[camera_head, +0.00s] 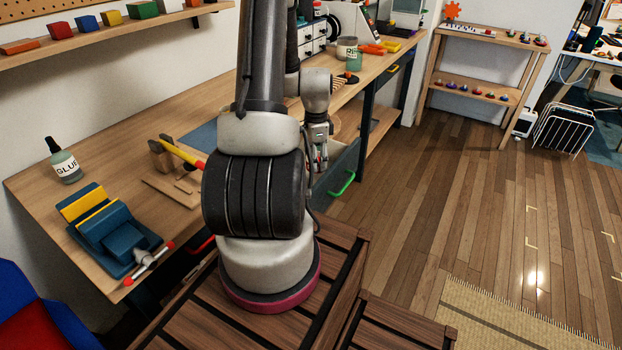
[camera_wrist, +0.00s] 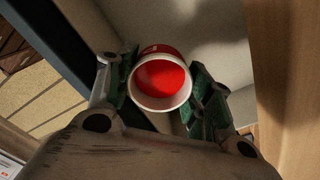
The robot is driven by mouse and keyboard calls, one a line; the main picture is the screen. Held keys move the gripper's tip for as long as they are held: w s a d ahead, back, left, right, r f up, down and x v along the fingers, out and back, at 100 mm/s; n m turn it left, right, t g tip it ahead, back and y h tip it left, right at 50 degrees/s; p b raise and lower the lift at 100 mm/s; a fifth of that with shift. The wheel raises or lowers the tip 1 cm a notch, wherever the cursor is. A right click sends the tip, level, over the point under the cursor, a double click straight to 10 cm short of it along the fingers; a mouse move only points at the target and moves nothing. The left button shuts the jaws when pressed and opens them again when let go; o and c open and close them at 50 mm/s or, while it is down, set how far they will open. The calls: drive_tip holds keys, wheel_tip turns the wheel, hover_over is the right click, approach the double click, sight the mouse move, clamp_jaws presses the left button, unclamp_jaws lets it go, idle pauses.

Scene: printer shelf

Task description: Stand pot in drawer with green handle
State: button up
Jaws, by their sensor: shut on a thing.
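The pot (camera_wrist: 160,79) is red with a white rim and shows in the wrist view between my fingers, its open mouth facing the camera. My gripper (camera_head: 319,158) is shut on it, with a green-padded finger on each side. In the head view my gripper points down at the open drawer with the green handle (camera_head: 342,184), and the pot is mostly hidden by the fingers. In the wrist view a pale drawer floor (camera_wrist: 215,50) lies beyond the pot. I cannot tell whether the pot touches it.
The wooden workbench (camera_head: 110,150) runs along the wall, its edge close to my gripper. On it are a blue vise (camera_head: 108,235), a glue bottle (camera_head: 65,163) and a hammer (camera_head: 178,152). The wood floor (camera_head: 440,200) to the right is clear.

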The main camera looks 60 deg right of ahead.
wheel_tip(320, 180, down, 8)
drive_tip(key=shift+f, duration=0.25)
drive_tip(key=o, duration=0.8)
drive_tip(key=shift+f, duration=0.1)
wheel_tip(320, 180, up, 12)
drive_tip(key=shift+r, duration=0.15)
drive_tip(key=shift+w, duration=0.1)
idle(0.5)
